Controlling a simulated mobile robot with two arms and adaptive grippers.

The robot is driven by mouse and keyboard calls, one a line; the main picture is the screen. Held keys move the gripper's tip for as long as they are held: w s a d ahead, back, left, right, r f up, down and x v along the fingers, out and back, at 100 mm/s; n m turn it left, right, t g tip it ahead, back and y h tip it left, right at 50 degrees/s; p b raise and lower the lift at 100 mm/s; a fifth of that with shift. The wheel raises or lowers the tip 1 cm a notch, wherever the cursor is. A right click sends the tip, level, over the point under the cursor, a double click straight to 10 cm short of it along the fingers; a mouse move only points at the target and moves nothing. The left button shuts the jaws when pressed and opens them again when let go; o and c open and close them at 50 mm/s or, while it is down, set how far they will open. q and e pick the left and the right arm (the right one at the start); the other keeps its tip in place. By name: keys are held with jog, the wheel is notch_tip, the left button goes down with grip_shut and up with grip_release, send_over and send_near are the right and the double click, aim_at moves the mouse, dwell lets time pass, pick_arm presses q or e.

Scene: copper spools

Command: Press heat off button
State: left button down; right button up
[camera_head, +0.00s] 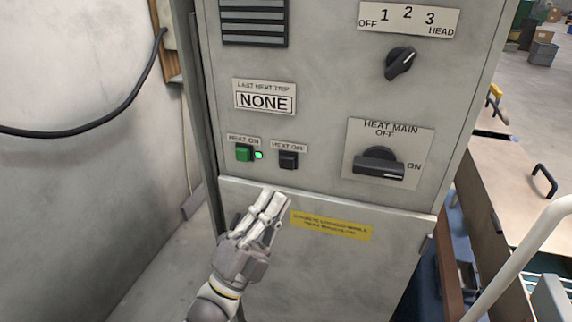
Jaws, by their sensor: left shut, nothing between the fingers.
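The heat off button (288,160) is a black square button on the grey cabinet front, under a small "HEAT OFF" label. The green heat on button (244,153) is to its left, with a small lit green lamp (259,155) between them. My left gripper (275,196) is shut and empty. Its fingertips point up toward the panel and appear just below the heat off button, apart from it in the picture. How far they are from the panel in depth I cannot tell. My right gripper is not in view.
The heat main switch (379,163) and a rotary selector knob (400,63) stick out to the right on the cabinet (325,90). A yellow label (331,226) is on the lower panel. A black cable (90,133) hangs on the left wall. A pale rail (520,255) stands at lower right.

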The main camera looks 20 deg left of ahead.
aim_at(287, 162)
pick_arm(q)
jog(key=w+b, duration=0.1)
jog(key=w, duration=0.6)
jog(key=shift+w+d, duration=0.1)
jog(key=shift+w, duration=0.15)
dwell(1.2)
jog(key=shift+w+b, duration=0.3)
jog(key=shift+w, duration=0.4)
dwell(0.7)
jog(key=shift+s, duration=0.9)
